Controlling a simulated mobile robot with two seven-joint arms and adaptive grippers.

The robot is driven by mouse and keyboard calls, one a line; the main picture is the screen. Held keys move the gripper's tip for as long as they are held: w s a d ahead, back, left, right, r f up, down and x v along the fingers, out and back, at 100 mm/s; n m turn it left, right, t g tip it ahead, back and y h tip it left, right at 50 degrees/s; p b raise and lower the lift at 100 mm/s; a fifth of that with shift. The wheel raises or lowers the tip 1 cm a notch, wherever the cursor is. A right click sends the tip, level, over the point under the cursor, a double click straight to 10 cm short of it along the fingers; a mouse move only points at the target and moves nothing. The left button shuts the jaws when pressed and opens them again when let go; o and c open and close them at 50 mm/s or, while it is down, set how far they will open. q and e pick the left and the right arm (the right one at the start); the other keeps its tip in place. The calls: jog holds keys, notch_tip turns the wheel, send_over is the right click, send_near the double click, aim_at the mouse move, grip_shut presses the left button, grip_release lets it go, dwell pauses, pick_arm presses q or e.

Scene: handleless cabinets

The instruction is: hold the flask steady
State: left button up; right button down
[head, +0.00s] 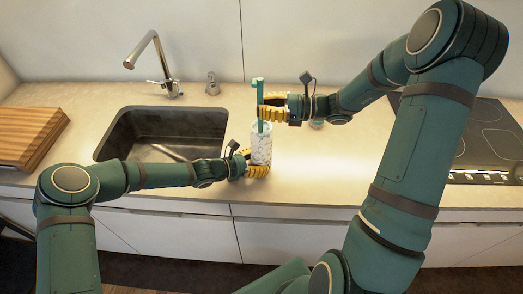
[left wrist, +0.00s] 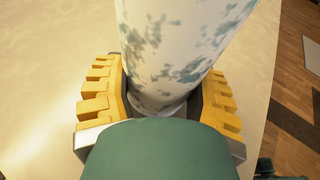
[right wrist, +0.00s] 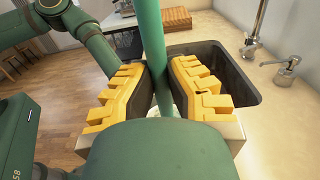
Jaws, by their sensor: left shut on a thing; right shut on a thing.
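The flask (head: 261,146) is a tall white cylinder with grey-green speckles, upright on the counter right of the sink. My left gripper (head: 257,164) is shut around its lower part; the left wrist view shows the flask (left wrist: 185,45) between the yellow fingers. My right gripper (head: 271,108), above the flask, is shut on a green rod (head: 259,92) with a short crosspiece at its top. The rod (right wrist: 151,50) stands upright between the fingers in the right wrist view. Its lower end seems to enter the flask's mouth; the inside is hidden.
The dark sink (head: 123,128) with its tap (head: 148,55) lies left of the flask. A soap dispenser (head: 212,84) stands behind. A wooden board (head: 28,140) is far left, a black hob (head: 490,138) far right. The counter (head: 330,165) right of the flask is mostly clear.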

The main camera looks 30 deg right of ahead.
aim_at(263, 97)
jog(key=shift+r, duration=1.6)
jog(key=shift+f, duration=0.15)
jog(key=shift+f, duration=2.15)
jog(key=shift+r, duration=2.3)
jog(key=shift+f, duration=0.1)
notch_tip(263, 97, down, 4)
jog(key=shift+f, duration=0.2)
jog(key=shift+s, duration=0.25)
